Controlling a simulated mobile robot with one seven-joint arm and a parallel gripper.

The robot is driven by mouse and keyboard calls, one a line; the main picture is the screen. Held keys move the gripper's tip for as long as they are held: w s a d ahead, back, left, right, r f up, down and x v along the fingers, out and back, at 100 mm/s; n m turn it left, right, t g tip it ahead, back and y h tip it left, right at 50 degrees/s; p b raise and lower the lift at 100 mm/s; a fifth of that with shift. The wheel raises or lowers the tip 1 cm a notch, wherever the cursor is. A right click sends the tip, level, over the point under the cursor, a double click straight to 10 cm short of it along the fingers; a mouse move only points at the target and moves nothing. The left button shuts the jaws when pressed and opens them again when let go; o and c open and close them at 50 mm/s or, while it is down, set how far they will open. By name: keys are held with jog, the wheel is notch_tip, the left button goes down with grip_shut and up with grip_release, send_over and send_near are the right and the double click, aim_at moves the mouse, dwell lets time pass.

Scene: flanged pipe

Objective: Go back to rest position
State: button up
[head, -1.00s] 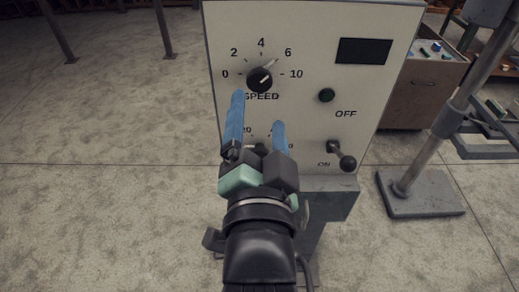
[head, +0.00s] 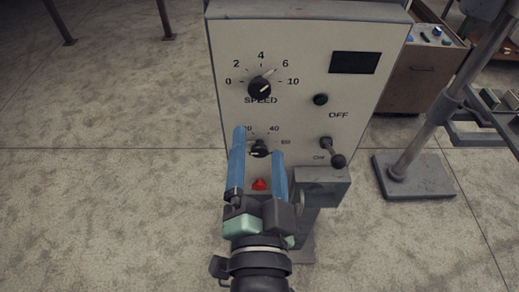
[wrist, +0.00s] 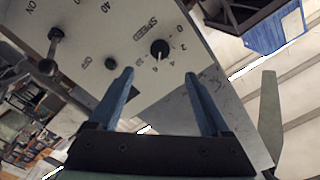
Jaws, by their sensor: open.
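My gripper (head: 258,143) has two blue fingers spread apart with nothing between them. In the head view it is in front of the lower part of a white control panel (head: 290,50), its fingertips overlapping the area around the lower dial knob (head: 259,148). I cannot tell how far it is from the panel. In the wrist view my gripper (wrist: 157,78) is also open and empty, with the panel (wrist: 125,25) beyond the fingers. The speed knob (head: 260,88) has its pointer slanting up and right.
The panel carries a green button (head: 320,99), a dark display (head: 354,62), a lever (head: 338,158) tilted down by ON, and a red button (head: 260,184). A metal stand (head: 415,185) and a brown cabinet (head: 410,85) are at right. Open floor lies at left.

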dwell(0.3)
jog(key=w+r+n+t+b, duration=0.3)
jog(key=r+n+t+b, duration=0.15)
jog(key=r, duration=1.25)
jog(key=s+r+n+t+b, duration=0.2)
jog(key=s+r+n+t, duration=0.2)
jog(key=r, duration=0.9)
jog(key=shift+s+t, duration=0.2)
jog(key=shift+t, duration=0.25)
jog(key=shift+n, duration=0.25)
